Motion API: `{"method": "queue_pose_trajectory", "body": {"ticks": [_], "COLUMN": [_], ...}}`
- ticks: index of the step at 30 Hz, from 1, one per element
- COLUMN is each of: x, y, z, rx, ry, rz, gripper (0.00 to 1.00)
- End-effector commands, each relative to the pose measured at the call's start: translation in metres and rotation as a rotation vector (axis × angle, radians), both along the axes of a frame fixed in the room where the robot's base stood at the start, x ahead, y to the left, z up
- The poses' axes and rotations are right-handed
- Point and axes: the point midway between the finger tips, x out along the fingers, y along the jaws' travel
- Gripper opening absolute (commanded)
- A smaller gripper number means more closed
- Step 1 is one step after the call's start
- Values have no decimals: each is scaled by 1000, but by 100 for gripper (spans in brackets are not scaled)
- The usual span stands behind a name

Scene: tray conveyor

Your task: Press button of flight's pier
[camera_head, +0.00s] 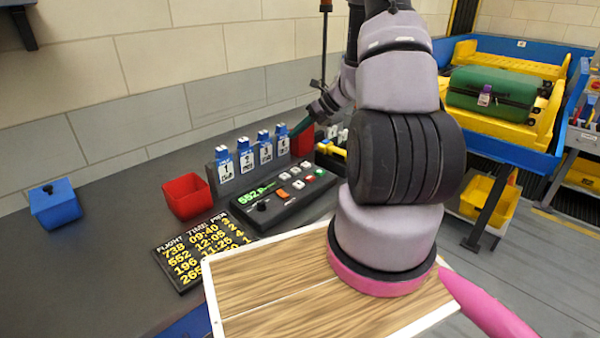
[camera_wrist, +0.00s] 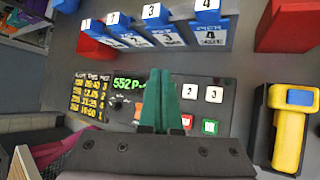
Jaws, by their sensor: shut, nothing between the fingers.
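A dark control panel (camera_head: 285,200) lies on the counter; its green display (camera_wrist: 128,84) starts "552 P", the rest hidden. In the wrist view, white buttons 2 (camera_wrist: 190,91) and 3 (camera_wrist: 214,94) show, with a red button (camera_wrist: 187,122) and a green button (camera_wrist: 210,127). An orange button (camera_head: 284,204) shows in the head view. A flight board (camera_head: 205,248) lists 738, 552, 196 and another flight; its pier digits are small. My gripper (camera_wrist: 160,74) is shut and empty, its green fingers appearing over the panel in the wrist view and hiding part of it. Contact cannot be told.
Blue-topped pier stands numbered 1 to 4 (camera_head: 245,158) line the counter behind the panel. Red bins (camera_head: 187,197) flank them. A blue box (camera_head: 56,205) is at left. A yellow-and-blue device (camera_wrist: 290,125) is right of the panel. A green suitcase (camera_head: 490,95) lies on a yellow tray.

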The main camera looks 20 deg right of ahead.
Motion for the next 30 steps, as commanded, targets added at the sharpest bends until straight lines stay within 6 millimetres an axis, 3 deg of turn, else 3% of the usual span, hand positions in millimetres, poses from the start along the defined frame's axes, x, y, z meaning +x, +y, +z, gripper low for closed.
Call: {"method": "queue_pose_trajectory", "body": {"ticks": [4, 19, 30], "x": [1, 1, 1], "y": [-5, -5, -5], "z": [-12, -20, -69], "rx": [25, 27, 28], "ry": [31, 36, 35], "rz": [-48, -53, -52], "gripper": [0, 0, 0]}}
